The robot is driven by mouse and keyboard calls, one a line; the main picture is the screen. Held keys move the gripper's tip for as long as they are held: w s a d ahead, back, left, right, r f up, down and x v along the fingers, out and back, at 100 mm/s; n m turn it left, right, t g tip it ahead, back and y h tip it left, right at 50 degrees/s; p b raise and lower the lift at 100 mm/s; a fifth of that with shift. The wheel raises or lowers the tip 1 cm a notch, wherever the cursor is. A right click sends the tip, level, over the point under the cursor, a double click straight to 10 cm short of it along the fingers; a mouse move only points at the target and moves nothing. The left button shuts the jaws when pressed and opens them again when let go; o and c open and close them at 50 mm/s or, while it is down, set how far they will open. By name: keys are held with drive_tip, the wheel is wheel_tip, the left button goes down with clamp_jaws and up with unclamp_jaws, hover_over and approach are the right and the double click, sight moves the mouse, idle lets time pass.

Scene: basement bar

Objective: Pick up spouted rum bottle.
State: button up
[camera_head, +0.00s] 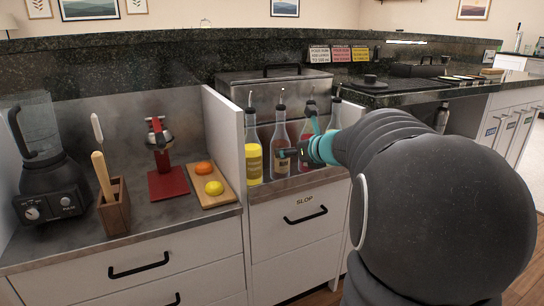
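Several spouted bottles stand upright in a row in a bay of the counter. The leftmost bottle (253,158) holds yellow contents, and the one to its right (280,135) has a pale label. A third bottle (309,128) is partly hidden by my gripper, and a clear one (336,113) stands behind my arm. I cannot read which is rum. My gripper (297,129) has teal fingers spread apart in front of the second and third bottles, one pointing up and one left. It looks open, and I cannot tell whether it touches a bottle.
White side panels (226,135) flank the bay, with a metal lidded bin (275,88) behind. To the left are a blender (45,160), a wooden utensil holder (114,207), a red press (164,180) and a board with fruit (222,199). A "SLOP" drawer (290,220) lies below.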

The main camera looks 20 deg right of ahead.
sight(283, 117)
drive_tip(key=shift+a+b+x, duration=0.1)
drive_tip(key=shift+b+x, duration=0.05)
drive_tip(key=shift+x, duration=1.45)
drive_tip(key=shift+a+b+x, duration=0.15)
drive_tip(key=shift+x, duration=1.45)
drive_tip(key=shift+c, duration=0.2)
drive_tip(key=shift+r, duration=0.1)
drive_tip(key=c, duration=1.4)
drive_tip(key=shift+o, duration=0.2)
wheel_tip(283, 117, up, 10)
drive_tip(key=p, duration=0.4)
